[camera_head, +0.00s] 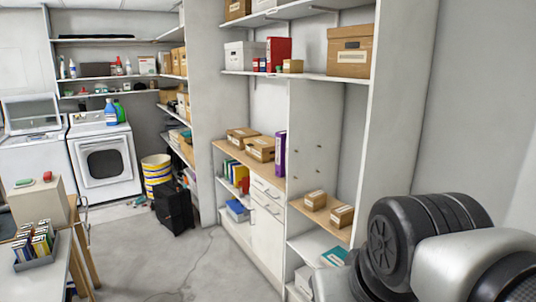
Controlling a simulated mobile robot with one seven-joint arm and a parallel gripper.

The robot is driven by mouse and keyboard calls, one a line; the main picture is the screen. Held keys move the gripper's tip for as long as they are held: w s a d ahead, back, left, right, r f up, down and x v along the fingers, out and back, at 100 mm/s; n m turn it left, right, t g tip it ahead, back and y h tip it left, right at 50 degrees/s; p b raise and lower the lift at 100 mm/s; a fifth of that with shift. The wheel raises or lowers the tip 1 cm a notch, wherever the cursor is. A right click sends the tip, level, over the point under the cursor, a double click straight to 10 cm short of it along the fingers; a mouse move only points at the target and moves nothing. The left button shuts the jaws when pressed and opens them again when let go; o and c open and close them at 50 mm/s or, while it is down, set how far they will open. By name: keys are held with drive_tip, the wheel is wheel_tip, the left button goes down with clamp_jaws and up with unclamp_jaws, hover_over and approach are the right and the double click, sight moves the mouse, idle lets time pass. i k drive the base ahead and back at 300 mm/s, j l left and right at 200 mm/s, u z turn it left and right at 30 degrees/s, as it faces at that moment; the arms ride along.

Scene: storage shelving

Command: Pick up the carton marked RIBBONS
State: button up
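Several brown cartons with white labels are in view, but the labels are too small to read, so I cannot tell which is marked RIBBONS. Two small cartons, one farther back (315,199) and one nearer (342,215), sit on the low wooden shelf at the right. Two cartons, one behind (240,135) and one in front (261,149), are on the wooden counter left of them. A small carton (292,66) and a large lidded box (350,50) stand on the upper shelf. My gripper is not in view.
Black tyre-like shapes (420,232) and a grey rounded part, likely my arm, block the lower right. A table edge with a tray of small boxes (36,247) is at lower left. A black case (174,207) stands on the floor. Floor (175,262) between table and shelving is clear.

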sight(342, 216)
drive_tip(key=i+j+z, duration=0.15)
drive_tip(key=j+z, duration=0.15)
drive_tip(key=i+j+z, duration=0.25)
drive_tip(key=i+j, duration=0.1)
drive_tip(key=j, duration=0.65)
drive_tip(key=i+j, duration=0.15)
drive_tip(key=j, duration=0.25)
drive_tip(key=j+z, duration=0.15)
drive_tip(key=z, duration=0.55)
drive_tip(key=i+u, duration=0.8)
drive_tip(key=i+l+u, duration=0.1)
drive_tip(key=i+u, duration=0.25)
drive_tip(key=i+j+z, duration=0.1)
drive_tip(key=i+z, duration=0.25)
drive_tip(key=i+j+z, duration=0.2)
drive_tip(key=z, duration=0.15)
drive_tip(key=i+z, duration=0.1)
drive_tip(key=z, duration=0.3)
drive_tip(key=i+z, duration=0.1)
drive_tip(key=z, duration=0.35)
drive_tip(key=i+z, duration=0.1)
drive_tip(key=z, duration=0.3)
drive_tip(key=i+z, duration=0.1)
drive_tip(key=z, duration=0.3)
